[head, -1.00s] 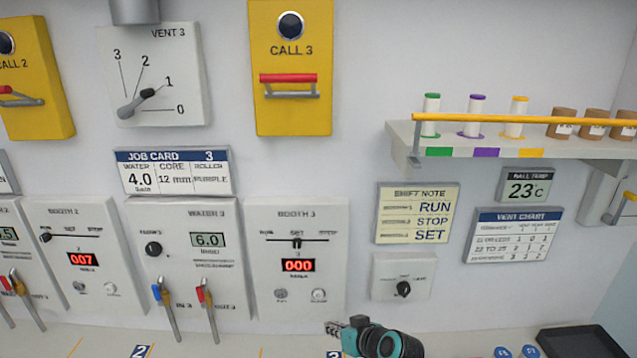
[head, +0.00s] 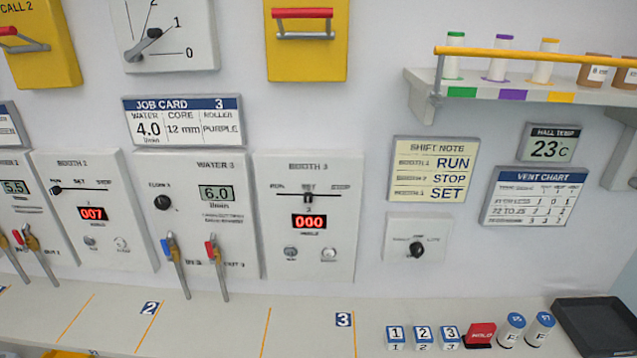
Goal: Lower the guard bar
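A long yellow bar (head: 535,56) on a grey arm runs along the front of the shelf (head: 415,90) at the upper right. It stands above the shelf's front edge and crosses in front of the spools (head: 500,65). Its right end is outside the picture. Neither of my grippers is in view.
Spools with green, purple and orange ends stand on the shelf above matching colour labels, beside brown jars (head: 592,76). Notes, a temperature display (head: 547,145) and a knob box (head: 416,240) are below. Numbered blocks (head: 423,336), a red block (head: 481,335) and a black tray (head: 592,322) are on the counter.

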